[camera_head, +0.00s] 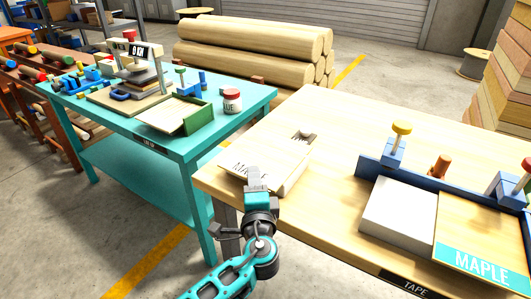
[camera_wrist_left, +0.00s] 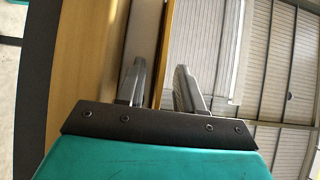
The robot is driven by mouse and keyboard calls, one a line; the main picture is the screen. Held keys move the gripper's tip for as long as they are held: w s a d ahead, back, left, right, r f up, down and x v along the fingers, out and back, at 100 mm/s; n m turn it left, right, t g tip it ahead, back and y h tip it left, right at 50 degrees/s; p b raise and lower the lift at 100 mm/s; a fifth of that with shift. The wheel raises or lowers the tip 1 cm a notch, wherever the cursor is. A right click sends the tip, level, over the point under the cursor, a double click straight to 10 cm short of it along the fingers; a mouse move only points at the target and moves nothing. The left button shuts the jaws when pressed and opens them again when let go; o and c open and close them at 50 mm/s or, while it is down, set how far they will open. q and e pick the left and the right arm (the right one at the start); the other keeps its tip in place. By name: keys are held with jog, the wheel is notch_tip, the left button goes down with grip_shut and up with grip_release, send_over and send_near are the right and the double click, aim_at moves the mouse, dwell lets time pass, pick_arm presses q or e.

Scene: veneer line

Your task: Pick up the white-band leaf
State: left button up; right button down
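A pale wood leaf with a white band lettered MAPLE (camera_head: 240,168) lies at the near left corner of the wooden table (camera_head: 340,135). My left gripper (camera_head: 255,174) is at the leaf's front edge and hides part of the band and lettering. In the left wrist view the two fingers of my left gripper (camera_wrist_left: 160,80) stand apart. A pale edge (camera_wrist_left: 145,35) and a brown strip (camera_wrist_left: 168,45) run upright by the left finger and the gap; I cannot tell whether either finger touches them. My right gripper is not in view.
A blue-fenced fixture (camera_head: 372,170) holds a white block (camera_head: 398,212) and a leaf with a teal MAPLE band (camera_head: 472,266) at the right. A small grey item (camera_head: 303,136) sits behind the white-band leaf. A teal bench (camera_head: 190,143) stands left, with a glue jar (camera_head: 232,104). Logs (camera_head: 255,50) are stacked behind.

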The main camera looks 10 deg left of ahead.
pick_arm(q)
grip_shut()
dwell(0.5)
